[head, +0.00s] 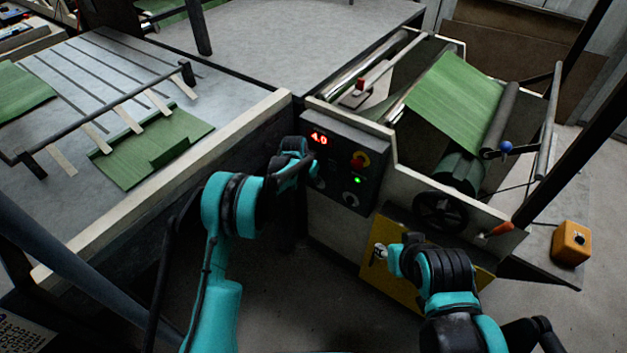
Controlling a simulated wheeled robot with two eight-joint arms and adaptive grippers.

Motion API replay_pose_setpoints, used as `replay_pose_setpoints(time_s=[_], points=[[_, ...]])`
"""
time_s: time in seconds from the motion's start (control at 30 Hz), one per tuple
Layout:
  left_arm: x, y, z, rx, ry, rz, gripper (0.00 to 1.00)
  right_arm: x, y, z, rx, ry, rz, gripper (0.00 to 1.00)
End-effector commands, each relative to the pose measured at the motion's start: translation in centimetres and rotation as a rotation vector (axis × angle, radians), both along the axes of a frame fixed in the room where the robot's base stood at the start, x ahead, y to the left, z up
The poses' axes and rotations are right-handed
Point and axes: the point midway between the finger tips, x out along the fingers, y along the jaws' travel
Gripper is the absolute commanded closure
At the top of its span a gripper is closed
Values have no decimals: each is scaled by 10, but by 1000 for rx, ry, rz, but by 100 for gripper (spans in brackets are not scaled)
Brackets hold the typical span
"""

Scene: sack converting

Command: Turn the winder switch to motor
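The dark control box (377,152) on the machine's front carries a red "4.0" display (319,139), a red-and-yellow button (359,160), a lit green lamp (357,180) and a pale round knob (350,198). No label is readable, so I cannot tell which control is the winder switch or its setting. My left gripper (312,168) is at the box's left side, below the display, covering part of it. Its fingers are dark and too small to judge. My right arm ends before a yellow panel (404,224), beside a small pale metal fitting (380,252); its fingers cannot be made out.
Green sack material (455,95) runs over rollers right of the box. A black handwheel (440,211) and an orange-tipped lever (502,229) are below it. A yellow box with a dark button (572,243) stands far right. A table (75,75) with green sacks is left.

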Motion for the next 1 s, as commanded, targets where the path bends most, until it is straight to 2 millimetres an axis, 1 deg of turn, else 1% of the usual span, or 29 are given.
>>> replay_pose_setpoints(time_s=[0.27,0.47,0.67,1.0], points=[[-1,-1,-2,9,-3,-3,100,0,0,-1,0,0,0,60],[-3,-3,-3,60,-40,-4,100,0,0,-1,0,0,0,60],[-6,-8,-4,169,-119,-6,100,0,0,-1,0,0,0,60],[-11,-15,-8,404,-291,-3,100,0,0,-1,0,0,0,60]])
